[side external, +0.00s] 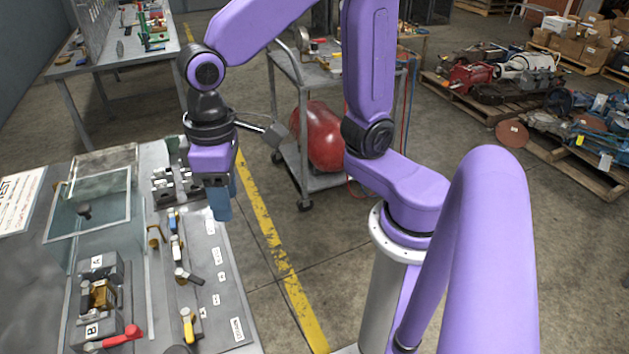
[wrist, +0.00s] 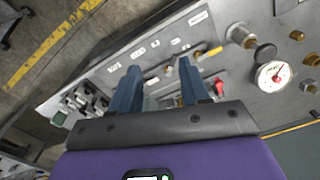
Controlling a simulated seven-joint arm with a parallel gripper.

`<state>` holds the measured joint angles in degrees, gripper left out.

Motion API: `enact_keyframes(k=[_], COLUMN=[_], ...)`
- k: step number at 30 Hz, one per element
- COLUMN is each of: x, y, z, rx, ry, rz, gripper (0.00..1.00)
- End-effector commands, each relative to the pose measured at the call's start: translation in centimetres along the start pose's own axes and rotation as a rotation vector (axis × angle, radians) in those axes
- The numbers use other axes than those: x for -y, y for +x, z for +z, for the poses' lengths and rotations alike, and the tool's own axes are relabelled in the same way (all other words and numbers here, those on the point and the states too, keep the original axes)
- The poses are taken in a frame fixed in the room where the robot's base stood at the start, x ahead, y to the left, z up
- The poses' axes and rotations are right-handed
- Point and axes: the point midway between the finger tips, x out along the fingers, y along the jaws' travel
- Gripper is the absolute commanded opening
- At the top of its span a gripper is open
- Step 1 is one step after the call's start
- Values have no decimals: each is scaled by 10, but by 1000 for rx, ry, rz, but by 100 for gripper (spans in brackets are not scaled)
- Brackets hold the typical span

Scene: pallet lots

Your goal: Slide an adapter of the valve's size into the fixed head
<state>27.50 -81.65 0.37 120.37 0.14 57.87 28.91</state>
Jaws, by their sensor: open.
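My gripper (side external: 222,205) is open and empty, its blue fingers pointing down above the right edge of the bench panel. In the wrist view its two fingers (wrist: 160,82) stand apart with nothing between them. A grey block with several round metal parts, possibly the adapters (side external: 176,187), sits behind and left of the gripper; it also shows in the wrist view (wrist: 84,102). A row of small valves runs along the panel, including a yellow-handled one (side external: 188,322). A brass piece (side external: 99,294) sits in a dark fixture marked A and B. I cannot tell which part is the fixed head.
A clear-walled tank (side external: 88,232) stands left of the valves. A red lever (side external: 122,338) is at the fixture's front. A pressure gauge (wrist: 273,75) and brass fittings show in the wrist view. The labelled panel strip (side external: 222,280) is mostly clear. A cart (side external: 310,80) stands behind.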

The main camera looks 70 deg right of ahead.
Motion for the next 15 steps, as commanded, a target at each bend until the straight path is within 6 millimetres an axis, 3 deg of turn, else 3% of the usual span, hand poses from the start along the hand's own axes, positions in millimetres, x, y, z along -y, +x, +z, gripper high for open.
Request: enact_keyframes(k=[3, 9, 15], x=[-15, -37, -49], y=[3, 14, 22], z=[47, 114, 149], rx=[-2, -5, -5], ry=[-187, -475, -634], rz=[-2, -4, -5], gripper=[46, 46, 46])
